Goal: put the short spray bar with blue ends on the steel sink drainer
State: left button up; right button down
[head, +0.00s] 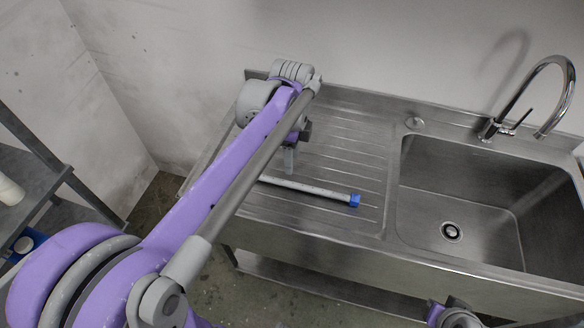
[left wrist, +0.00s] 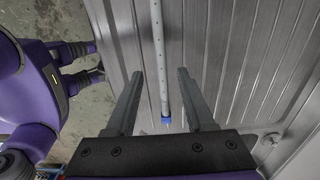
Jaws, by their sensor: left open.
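The short spray bar (head: 312,189) is a thin grey tube that appears to lie on the ribbed steel sink drainer (head: 345,150). One blue end (head: 354,200) points right; its other end is hidden behind my left arm. In the left wrist view the bar (left wrist: 160,60) shows a row of small holes and runs between my fingers, with visible gaps on both sides. My left gripper (left wrist: 159,74) is open and empty over the drainer. In the head view it is mostly hidden by its own arm. My right gripper does not show.
The sink basin (head: 415,215) lies right of the drainer, with a curved tap (head: 548,65) behind it. A wall stands close behind the unit. A grey shelf rack (head: 45,180) is at the far left. The drainer around the bar looks clear.

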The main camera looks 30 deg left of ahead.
pick_arm(q)
jog(key=s+d+f+n+t, duration=0.2)
jog(key=s+n, duration=0.2)
jog(key=n, duration=0.1)
jog(key=s+d+f+n+t, duration=0.1)
jog(key=s+d+f+n, duration=0.1)
jog(key=s+n, duration=0.3)
jog(key=s+d+f+n+t, duration=0.2)
jog(key=s+f+n, duration=0.2)
jog(key=n, duration=0.1)
jog(key=shift+s+d+f+t, duration=0.2)
jog(key=shift+s+d+t, duration=0.1)
jog(key=shift+s+d, duration=0.1)
jog(key=shift+w, duration=0.1)
